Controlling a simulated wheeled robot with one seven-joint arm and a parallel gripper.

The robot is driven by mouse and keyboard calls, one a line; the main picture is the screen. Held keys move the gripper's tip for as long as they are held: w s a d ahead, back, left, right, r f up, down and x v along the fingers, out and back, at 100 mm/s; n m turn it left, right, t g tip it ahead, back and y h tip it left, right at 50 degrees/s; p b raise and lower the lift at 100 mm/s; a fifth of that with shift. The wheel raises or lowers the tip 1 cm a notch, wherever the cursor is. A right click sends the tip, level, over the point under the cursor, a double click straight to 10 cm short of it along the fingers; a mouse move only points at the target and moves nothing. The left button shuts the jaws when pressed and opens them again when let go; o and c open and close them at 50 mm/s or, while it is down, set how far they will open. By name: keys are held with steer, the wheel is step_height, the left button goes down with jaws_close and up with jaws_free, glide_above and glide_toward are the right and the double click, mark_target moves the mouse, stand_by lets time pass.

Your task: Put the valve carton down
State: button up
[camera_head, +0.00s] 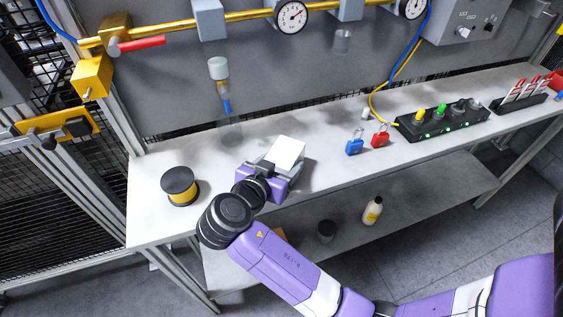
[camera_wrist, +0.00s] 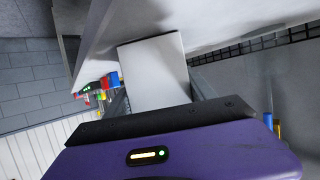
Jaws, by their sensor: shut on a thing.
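The valve carton (camera_head: 286,151) is a plain white box. It is at my gripper (camera_head: 276,165), over the front part of the grey workbench (camera_head: 330,176). My gripper is shut on the carton. In the wrist view the carton (camera_wrist: 154,72) stands out beyond the purple gripper body, its pale face toward the camera. The fingers are mostly hidden there, with a dark part showing at each side of the carton. I cannot tell whether the carton's underside touches the bench top.
A spool (camera_head: 180,186) stands left of my gripper. A clear cylinder (camera_head: 230,130) stands behind it. A blue padlock (camera_head: 355,143), a red padlock (camera_head: 380,136) and a black charging strip (camera_head: 440,122) are to the right. The bench between carton and blue padlock is clear.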

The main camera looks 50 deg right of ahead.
steer(key=o, duration=1.7)
steer(key=b+v, duration=0.1)
steer(key=v, duration=1.1)
steer(key=shift+b, duration=0.4)
